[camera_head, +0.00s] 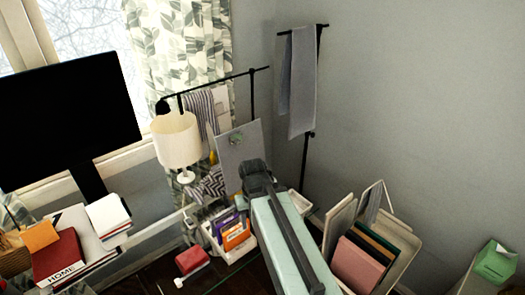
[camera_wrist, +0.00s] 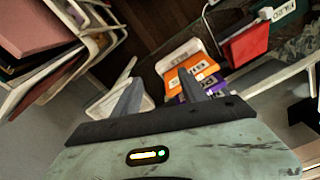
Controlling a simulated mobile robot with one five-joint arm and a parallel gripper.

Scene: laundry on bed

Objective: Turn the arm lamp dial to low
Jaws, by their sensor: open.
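A lamp (camera_head: 177,140) with a cream shade and a white base stands in the left middle of the head view, in front of the patterned curtain. I cannot make out a dial on it, and I cannot tell whether it is the arm lamp. No lamp shows in the wrist view. My gripper (camera_wrist: 160,84) is open, its two dark fingers apart with nothing held between them. It points toward a white bin (camera_wrist: 180,56) of orange and purple packets. In the head view my arm covers the area right of that bin, and the fingers are hidden.
A grey board (camera_head: 238,155) stands right of the lamp. A black rack (camera_head: 306,80) holds a grey towel. A cream bin (camera_head: 405,250) of folders stands at the right. A black monitor (camera_head: 70,115) and books (camera_head: 57,256) are at the left. The upper right wall is bare.

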